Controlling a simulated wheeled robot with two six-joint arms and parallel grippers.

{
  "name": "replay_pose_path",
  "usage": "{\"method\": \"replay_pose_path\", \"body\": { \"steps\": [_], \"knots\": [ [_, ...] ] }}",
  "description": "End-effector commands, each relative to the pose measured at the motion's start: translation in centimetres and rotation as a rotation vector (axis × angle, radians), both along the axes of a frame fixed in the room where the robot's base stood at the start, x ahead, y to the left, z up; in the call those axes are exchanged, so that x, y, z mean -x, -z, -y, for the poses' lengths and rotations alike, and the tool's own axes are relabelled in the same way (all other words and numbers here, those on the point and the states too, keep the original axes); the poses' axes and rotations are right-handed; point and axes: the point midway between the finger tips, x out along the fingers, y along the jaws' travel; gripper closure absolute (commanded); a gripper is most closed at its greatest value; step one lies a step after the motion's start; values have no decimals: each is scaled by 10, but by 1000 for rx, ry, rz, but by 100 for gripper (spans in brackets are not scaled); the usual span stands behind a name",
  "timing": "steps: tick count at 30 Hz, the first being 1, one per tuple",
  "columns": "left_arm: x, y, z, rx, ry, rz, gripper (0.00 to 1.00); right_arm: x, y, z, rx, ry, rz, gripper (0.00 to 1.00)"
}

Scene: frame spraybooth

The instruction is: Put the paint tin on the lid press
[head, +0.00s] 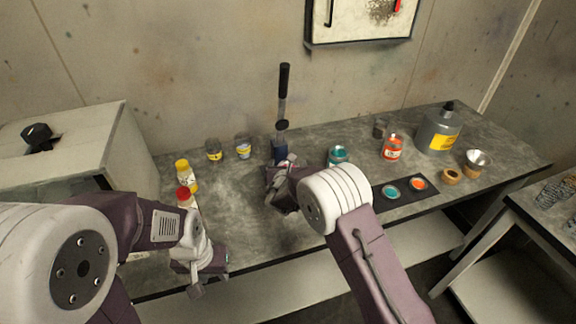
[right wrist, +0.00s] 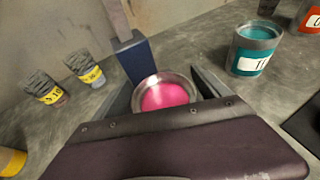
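The paint tin (right wrist: 164,94), an open metal tin with bright pink paint, sits between the two fingers of my right gripper (right wrist: 163,84). The fingers appear to touch both its sides. The lid press shows a blue column (right wrist: 136,58) right behind the tin; in the head view its black lever (head: 284,80) stands upright. Whether the tin rests on the press base is hidden. In the head view my right gripper (head: 283,185) is in front of the press and hides the tin. My left gripper (head: 210,280) is empty, fingers apart, near the table's front edge.
A teal tin (head: 337,155) and a red-orange tin (head: 392,148) stand right of the press. Two jars with yellow labels (head: 214,150) stand left of it. Yellow bottles (head: 186,175) stand by the grey cabinet (head: 80,150). A dark mat (head: 405,197) lies front right.

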Motion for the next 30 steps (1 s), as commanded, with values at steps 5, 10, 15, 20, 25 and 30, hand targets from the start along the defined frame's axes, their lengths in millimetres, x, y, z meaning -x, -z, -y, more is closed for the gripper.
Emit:
{"method": "replay_pose_path", "body": {
  "steps": [5, 10, 15, 20, 25, 30],
  "knots": [
    [0, 0, 0, 0, 0, 0, 64, 0, 0, 0, 0, 0, 0, 14],
    [0, -3, 0, 0, 0, 0, 64, 6, -5, -1, 0, -1, -1, 14],
    [0, 3, 0, 0, 0, 0, 64, 39, -19, -5, -1, -4, 1, 14],
    [0, 7, 0, 0, 0, 0, 64, 72, -33, -7, -1, -3, 1, 14],
    [0, 9, 0, 0, 0, 0, 64, 99, -44, -8, -2, -1, 1, 14],
    [0, 9, 0, 0, 0, 0, 64, 110, -48, -9, 0, 0, 0, 14]
  ]
}}
